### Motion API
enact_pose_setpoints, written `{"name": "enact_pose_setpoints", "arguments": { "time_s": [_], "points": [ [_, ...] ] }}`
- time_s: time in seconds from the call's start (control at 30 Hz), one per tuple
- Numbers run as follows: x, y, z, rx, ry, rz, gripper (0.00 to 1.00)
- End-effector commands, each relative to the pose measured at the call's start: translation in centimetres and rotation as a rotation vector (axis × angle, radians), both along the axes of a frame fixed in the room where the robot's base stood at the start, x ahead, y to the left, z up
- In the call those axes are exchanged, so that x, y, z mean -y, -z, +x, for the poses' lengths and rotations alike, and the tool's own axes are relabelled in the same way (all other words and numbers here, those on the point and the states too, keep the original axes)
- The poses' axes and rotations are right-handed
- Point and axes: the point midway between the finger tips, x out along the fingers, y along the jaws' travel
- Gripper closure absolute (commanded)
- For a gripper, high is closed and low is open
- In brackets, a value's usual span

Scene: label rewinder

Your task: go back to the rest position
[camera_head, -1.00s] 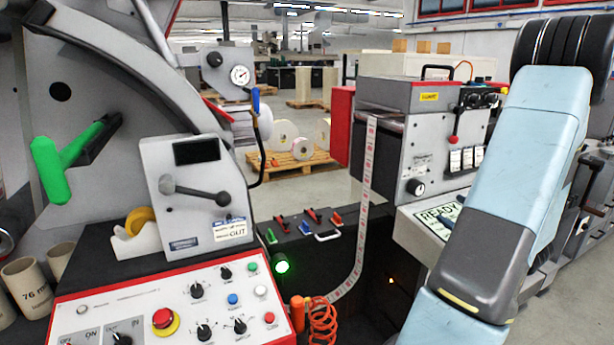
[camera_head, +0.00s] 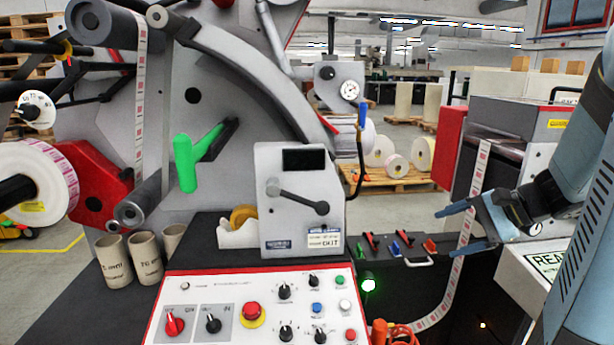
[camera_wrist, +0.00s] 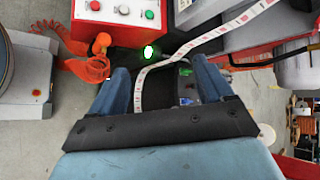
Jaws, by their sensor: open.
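My gripper (camera_head: 466,228) is at the right of the head view, its two blue fingers spread apart and pointing left, with nothing between them that I can see held. It is in front of the label web (camera_head: 471,215), a white strip with red print that runs down from the right-hand unit. In the wrist view my gripper (camera_wrist: 160,80) also shows open, with the label web (camera_wrist: 148,75) passing across beyond the fingers. Whether the web touches a finger cannot be told.
The control panel (camera_head: 262,308) with knobs and a red stop button is at the front. A green-handled lever (camera_head: 187,163) stands on the grey machine. The right-hand unit (camera_head: 514,120) stands close behind.

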Motion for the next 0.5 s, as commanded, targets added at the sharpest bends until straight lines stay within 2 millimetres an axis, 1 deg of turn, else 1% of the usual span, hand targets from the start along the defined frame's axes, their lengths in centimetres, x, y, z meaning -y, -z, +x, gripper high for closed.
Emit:
{"name": "enact_pose_setpoints", "arguments": {
  "time_s": [0.03, 0.1, 0.2, 0.3, 0.5],
  "points": [
    [-1.6, -0.4, -0.8, 0.005, -0.061, -0.062, 0.2],
    [-3.1, -0.7, -2.0, 0.007, -0.137, -0.146, 0.2],
    [-4.8, -1.2, -3.8, 0.021, -0.239, -0.272, 0.2],
    [-6.2, -1.7, -5.5, 0.045, -0.334, -0.4, 0.2],
    [-7.7, -2.9, -8.5, 0.128, -0.503, -0.659, 0.2]
  ]
}}
